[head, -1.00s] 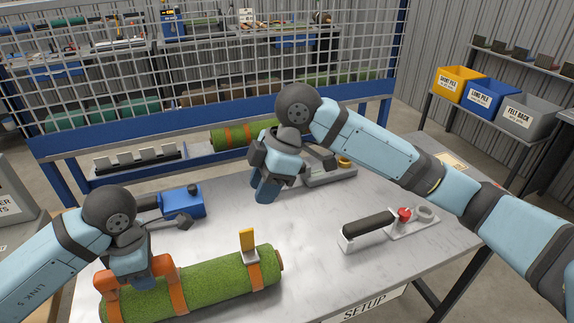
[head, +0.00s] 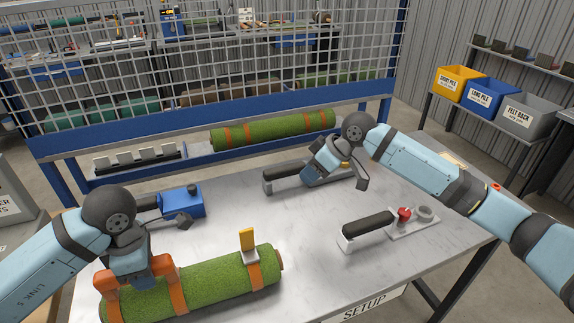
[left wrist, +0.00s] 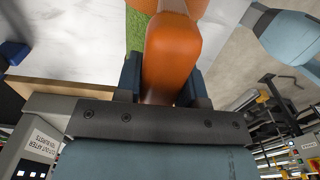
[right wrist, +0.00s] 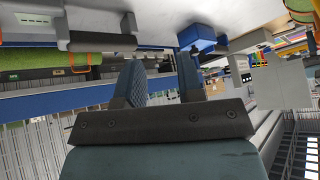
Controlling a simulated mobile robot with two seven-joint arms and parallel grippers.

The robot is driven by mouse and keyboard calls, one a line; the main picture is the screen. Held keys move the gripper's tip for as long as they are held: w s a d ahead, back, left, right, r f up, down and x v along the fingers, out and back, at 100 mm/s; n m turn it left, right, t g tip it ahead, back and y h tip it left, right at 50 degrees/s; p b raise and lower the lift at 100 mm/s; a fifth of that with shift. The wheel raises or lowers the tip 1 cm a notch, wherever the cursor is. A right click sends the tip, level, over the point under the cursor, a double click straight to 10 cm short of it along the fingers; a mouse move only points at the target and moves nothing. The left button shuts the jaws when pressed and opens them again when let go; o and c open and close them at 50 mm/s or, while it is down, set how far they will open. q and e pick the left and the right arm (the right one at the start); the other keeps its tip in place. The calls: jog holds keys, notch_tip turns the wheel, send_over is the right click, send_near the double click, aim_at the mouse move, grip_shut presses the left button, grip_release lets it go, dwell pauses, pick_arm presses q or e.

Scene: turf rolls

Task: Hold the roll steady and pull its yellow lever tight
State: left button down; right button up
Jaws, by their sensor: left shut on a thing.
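The green turf roll (head: 205,287) lies on the metal table near its front left edge. An orange handle (head: 162,270) straddles its left end. My left gripper (head: 130,277) is shut on this handle, which fills the space between the fingers in the left wrist view (left wrist: 172,62). The yellow lever (head: 246,240) stands upright on the strap (head: 253,270) near the roll's right end. My right gripper (head: 322,165) is at the back of the table, well away from the lever. Its fingers are apart and empty in the right wrist view (right wrist: 160,80).
A black-handled tool (head: 285,173) lies beside my right gripper. Another with a red knob (head: 368,226) lies on the table's right side. A blue device (head: 183,203) stands behind the roll. Another turf roll (head: 275,129) lies on the rack behind. The table's middle is clear.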

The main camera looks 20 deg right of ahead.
jog(key=w+d+f+m+t, duration=0.2)
jog(key=d+m, duration=0.1)
jog(key=d, duration=0.5)
jog(key=shift+f+h, duration=0.3)
jog(key=shift+f, duration=0.05)
jog(key=shift+w, duration=0.1)
jog(key=shift+c, duration=0.2)
grip_shut()
jog(key=n+g, duration=1.2)
jog(key=n, duration=0.1)
send_near(243, 239)
jog(key=w+d+r, duration=0.1)
jog(key=w+r, duration=0.2)
jog(key=w, duration=0.4)
jog(key=shift+n+h, duration=0.3)
jog(key=shift+h, duration=0.1)
jog(key=shift+s+a+f, duration=0.6)
jog(key=shift+s+f, duration=0.8)
jog(key=shift+s, duration=0.1)
jog(key=shift+s+a+f, duration=0.6)
jog(key=shift+s+f, duration=0.8)
jog(key=shift+s, duration=0.05)
jog(key=shift+s+a+f, duration=0.6)
jog(key=shift+s+f, duration=0.8)
jog(key=shift+s, duration=0.1)
